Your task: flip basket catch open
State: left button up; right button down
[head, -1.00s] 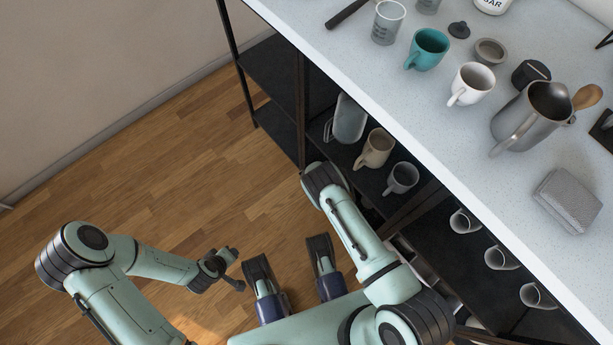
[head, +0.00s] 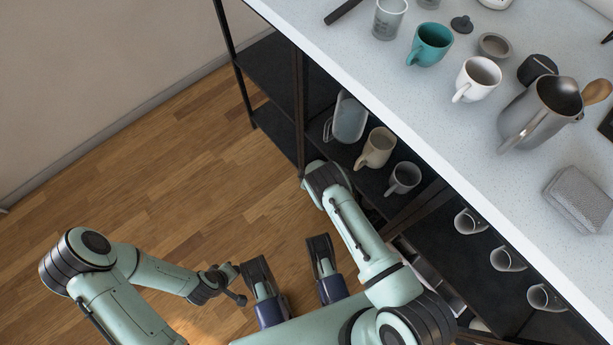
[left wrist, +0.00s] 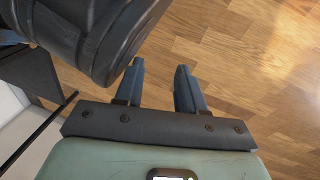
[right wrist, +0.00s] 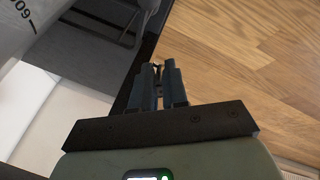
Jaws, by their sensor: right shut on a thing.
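My right gripper (right wrist: 168,66) is nearly closed at the tips, low beside the shelf unit. A small dark piece (right wrist: 157,71) shows between the fingertips; it looks like the catch, but is too small to tell its position. In the head view my own right arm hides this gripper and the catch. I cannot clearly make out the basket in any view. My left gripper (left wrist: 160,75) has its fingers apart, empty, above the wooden floor.
The counter (head: 420,120) holds a teal mug (head: 430,44), a white mug (head: 476,78), a steel pitcher (head: 540,112) and a grey folded cloth (head: 578,198). Mugs and a glass jug (head: 348,118) stand on the dark shelf below. The wooden floor (head: 170,190) at left is clear.

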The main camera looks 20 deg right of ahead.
jog(key=shift+w+g+b, duration=0.15)
jog(key=shift+g+b, duration=0.15)
jog(key=shift+b, duration=0.25)
jog(key=shift+r, duration=0.15)
pick_arm(q)
jog(key=shift+g, duration=0.7)
jog(key=s+f, duration=0.1)
jog(key=s, duration=0.1)
jog(key=s+f, duration=0.1)
jog(key=shift+s+a+f, duration=0.2)
jog(key=shift+a+f, duration=0.1)
jog(key=shift+f, duration=0.05)
pick_arm(e)
jog(key=shift+a, duration=0.1)
jog(key=c, duration=1.4)
grip_release()
pick_arm(q)
jog(key=shift+w, duration=0.1)
pick_arm(e)
jog(key=shift+r, duration=0.1)
